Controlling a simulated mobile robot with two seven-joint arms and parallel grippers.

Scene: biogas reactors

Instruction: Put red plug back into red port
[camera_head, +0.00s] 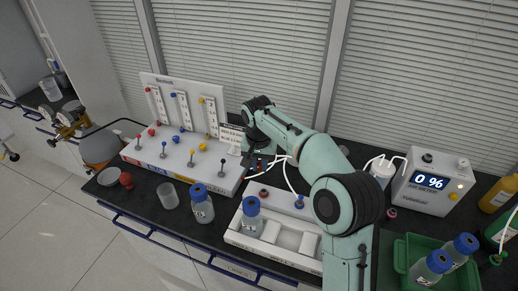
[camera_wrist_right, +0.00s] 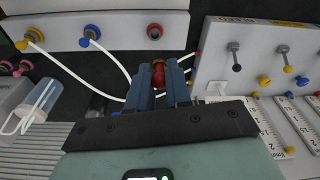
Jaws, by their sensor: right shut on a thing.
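My right gripper (camera_head: 257,163) hangs just behind the white bottle tray (camera_head: 233,237). In the right wrist view my right gripper (camera_wrist_right: 159,88) is shut on the red plug (camera_wrist_right: 158,74), which sits between the two fingers. The red port (camera_wrist_right: 155,31) is a red-ringed opening on the white tray top, a short way ahead of the plug and apart from it. In the head view the red port (camera_head: 264,193) shows near the tray's back left. The plug is hard to make out there. My left gripper is not in view.
A blue plug (camera_wrist_right: 87,39) and a yellow plug (camera_wrist_right: 29,38) with white tubes sit beside the red port. A blue-capped bottle (camera_head: 251,216) stands in the tray. The white valve panel (camera_head: 178,165) is close on the left. A gas meter (camera_head: 430,183) stands at right.

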